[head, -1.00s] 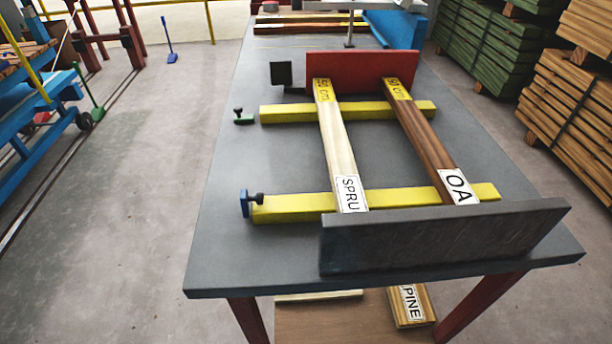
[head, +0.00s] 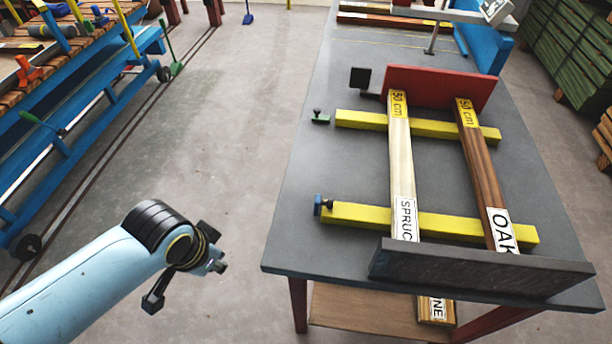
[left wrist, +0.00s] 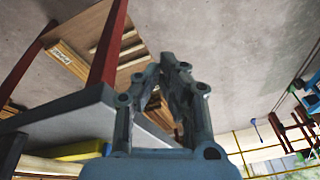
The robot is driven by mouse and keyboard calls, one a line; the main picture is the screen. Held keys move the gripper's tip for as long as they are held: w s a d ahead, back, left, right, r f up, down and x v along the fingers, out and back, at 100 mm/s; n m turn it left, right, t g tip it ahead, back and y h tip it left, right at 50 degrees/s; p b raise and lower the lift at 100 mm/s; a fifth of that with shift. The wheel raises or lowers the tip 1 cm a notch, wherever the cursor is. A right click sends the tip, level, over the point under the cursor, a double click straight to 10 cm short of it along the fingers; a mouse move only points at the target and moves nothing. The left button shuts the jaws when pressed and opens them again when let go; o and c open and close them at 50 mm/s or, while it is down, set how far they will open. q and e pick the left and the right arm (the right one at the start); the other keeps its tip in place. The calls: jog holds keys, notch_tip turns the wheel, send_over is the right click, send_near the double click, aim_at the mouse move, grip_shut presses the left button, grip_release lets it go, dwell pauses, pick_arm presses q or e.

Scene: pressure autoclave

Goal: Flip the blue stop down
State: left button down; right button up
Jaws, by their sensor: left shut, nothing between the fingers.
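The blue stop (head: 317,205) is a small upright blue plate with a dark knob. It is at the left end of the near yellow bar (head: 365,217), by the table's left edge. My left gripper (head: 216,266) is left of the table, over the floor and clear of the stop. In the left wrist view its fingers (left wrist: 176,62) are together with nothing between them. The blue stop cannot be made out in that view. My right gripper is not in view.
A flat green stop (head: 320,118) is by the far yellow bar (head: 375,121). Spruce (head: 401,160) and oak (head: 479,155) boards lie across both bars, between a red block (head: 440,90) and a dark front plate (head: 480,268). A blue cart (head: 85,113) stands left; the floor between is open.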

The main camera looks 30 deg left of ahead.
pick_arm(q)
jog(key=w+d+r+m+h+p, duration=0.1)
jog(key=w+d+r+p, duration=0.15)
jog(key=r, duration=0.75)
jog(key=w+d+r+m+p, duration=0.1)
jog(key=w+r+m+p, duration=0.2)
jog(key=r, duration=0.7)
jog(key=w+d+f+m+g+h+p, duration=0.1)
jog(key=w+d+f+m+h, duration=0.3)
jog(key=w+d+m, duration=0.5)
jog(key=w+d+p, duration=0.1)
jog(key=w+d, duration=0.3)
jog(key=w, duration=0.2)
jog(key=shift+d, duration=0.15)
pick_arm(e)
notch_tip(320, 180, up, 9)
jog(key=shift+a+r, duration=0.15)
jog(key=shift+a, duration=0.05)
pick_arm(q)
jog(key=shift+f, duration=0.1)
